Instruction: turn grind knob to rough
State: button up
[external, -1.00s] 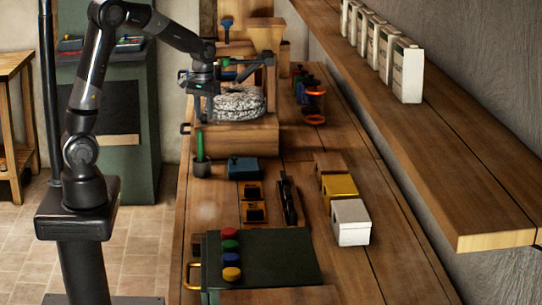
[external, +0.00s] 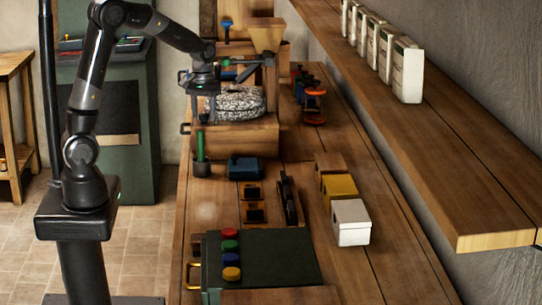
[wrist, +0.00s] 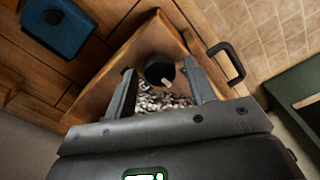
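A wooden mill (external: 238,139) stands at the far end of the bench, with a speckled stone (external: 240,101) on top. In the wrist view a dark round knob (wrist: 158,66) with a small pale mark shows on the mill's wooden surface (wrist: 118,80). Which setting the mark points to cannot be read. My gripper (external: 205,118) is over the near left part of the mill in the external view. In the wrist view my gripper (wrist: 159,68) is open, with one finger on each side of the knob. Contact cannot be told. The speckled stone (wrist: 165,101) shows between the fingers.
A black handle (wrist: 226,62) sticks out beside the mill. A blue box (wrist: 60,24) lies near it on the bench. A dark cup with a green item (external: 201,160) stands in front of the mill. A wooden hopper (external: 266,36) rises behind it.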

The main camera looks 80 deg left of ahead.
aim_at(204, 114)
jog(key=shift+o, duration=0.2)
notch_tip(204, 114, up, 11)
dwell(0.5)
jog(key=shift+f, duration=0.1)
jog(key=s+d+m+t, duration=0.2)
jog(key=s+d+m, duration=0.4)
jog(key=d, duration=0.7)
jog(key=s+d+m+t, duration=0.3)
jog(key=s+d+m, duration=0.3)
jog(key=d, duration=0.7)
jog(key=shift+s+d+f+m+t, duration=0.15)
jog(key=shift+s+d+m+t, duration=0.15)
jog(key=shift+s, duration=0.95)
